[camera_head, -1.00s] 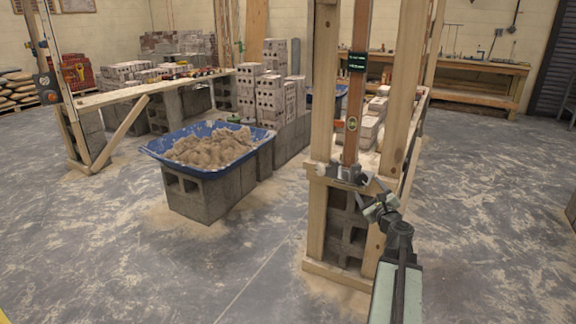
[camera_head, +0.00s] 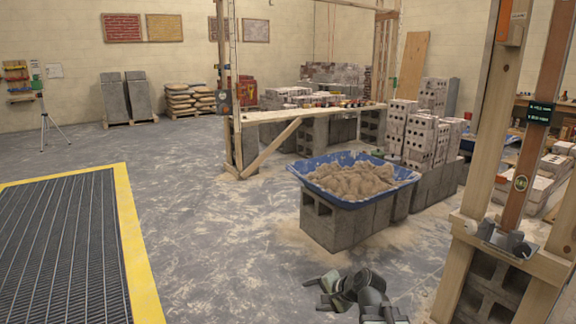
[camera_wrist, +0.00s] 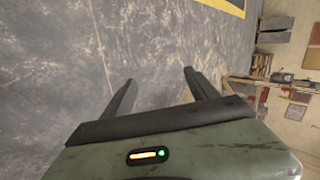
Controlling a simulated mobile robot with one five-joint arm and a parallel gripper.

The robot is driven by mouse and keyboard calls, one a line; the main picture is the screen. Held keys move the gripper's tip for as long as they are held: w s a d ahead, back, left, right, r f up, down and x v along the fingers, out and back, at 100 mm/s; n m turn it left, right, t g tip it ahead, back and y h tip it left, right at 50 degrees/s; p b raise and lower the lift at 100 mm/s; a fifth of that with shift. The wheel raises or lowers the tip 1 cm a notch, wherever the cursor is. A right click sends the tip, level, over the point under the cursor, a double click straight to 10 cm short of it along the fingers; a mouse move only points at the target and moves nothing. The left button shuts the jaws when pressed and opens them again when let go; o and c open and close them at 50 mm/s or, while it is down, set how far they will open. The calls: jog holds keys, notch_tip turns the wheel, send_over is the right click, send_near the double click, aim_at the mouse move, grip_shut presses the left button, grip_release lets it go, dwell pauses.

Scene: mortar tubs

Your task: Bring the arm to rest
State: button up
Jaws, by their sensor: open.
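My gripper (camera_head: 335,290) shows at the bottom of the head view, with part of my arm at the lower right of it. It is above the concrete floor, in front of the blue mortar tub (camera_head: 412,176). In the wrist view my gripper (camera_wrist: 155,82) has its two dark fingers well apart, with only bare floor between them. It is open and empty. Most of my arm is out of the head view.
The tub of sandy mortar (camera_head: 350,180) stands on grey blocks (camera_head: 335,222). A wooden post frame (camera_head: 480,130) stands close on the right. A yellow-edged floor grate (camera_head: 70,250) lies at left. The floor (camera_head: 215,230) between is clear.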

jog(key=s+d+f+n+g+h+p, duration=0.1)
jog(key=s+d+f+n+g+h, duration=0.3)
jog(key=s, duration=0.3)
jog(key=s+d+f+n+g+h+p, duration=0.1)
jog(key=s+d+f+n+g+h, duration=0.2)
jog(key=s+n, duration=0.35)
notch_tip(320, 180, up, 35)
jog(key=m+p, duration=0.1)
jog(key=p, duration=3.2)
jog(key=shift+d+y+p, duration=0.3)
jog(key=shift+d+y, duration=0.05)
jog(key=shift+y, duration=0.05)
jog(key=shift+s, duration=0.1)
